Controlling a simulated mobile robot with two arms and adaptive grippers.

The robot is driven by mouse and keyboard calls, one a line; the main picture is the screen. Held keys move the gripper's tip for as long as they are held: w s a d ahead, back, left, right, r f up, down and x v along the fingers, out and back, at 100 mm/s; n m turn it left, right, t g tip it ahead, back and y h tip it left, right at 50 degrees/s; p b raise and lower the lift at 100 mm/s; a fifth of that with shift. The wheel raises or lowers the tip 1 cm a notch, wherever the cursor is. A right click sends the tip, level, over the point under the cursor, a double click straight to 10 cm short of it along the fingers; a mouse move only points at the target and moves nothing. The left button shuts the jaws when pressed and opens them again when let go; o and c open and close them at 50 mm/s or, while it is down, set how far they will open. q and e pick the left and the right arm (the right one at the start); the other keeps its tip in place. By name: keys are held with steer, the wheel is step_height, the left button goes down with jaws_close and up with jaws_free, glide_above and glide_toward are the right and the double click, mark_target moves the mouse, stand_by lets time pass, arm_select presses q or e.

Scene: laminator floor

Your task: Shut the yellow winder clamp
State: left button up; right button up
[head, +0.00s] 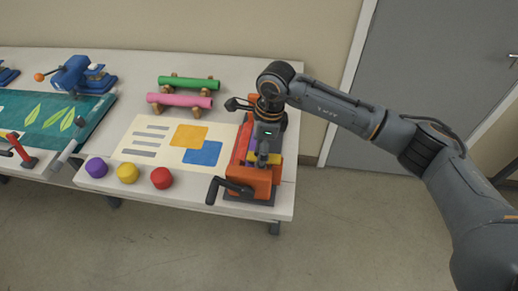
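An orange winder (259,180) with black crank handles stands at the right end of the white table. A yellow part (242,146), which looks like its clamp, shows on top of the orange body. My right gripper (262,158) points down over the middle of the winder, close to the yellow part. The gripper and wrist hide much of the winder's top, so I cannot tell how far the clamp is open or whether I touch it. The fingers are too small and dark to read. My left gripper is not in view.
A printed sheet (155,142) lies left of the winder. Purple (96,167), yellow (127,173) and red (161,178) knobs line the front edge. Green (189,83) and pink (179,100) rolls lie behind. A blue device (75,75) stands back left. A grey door (430,75) is at right.

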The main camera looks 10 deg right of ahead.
steer(key=shift+r, duration=0.1)
step_height(320, 180, up, 12)
steer(key=d, duration=0.2)
steer(key=shift+f, duration=0.2)
steer(key=shift+s, duration=0.1)
stand_by(0.4)
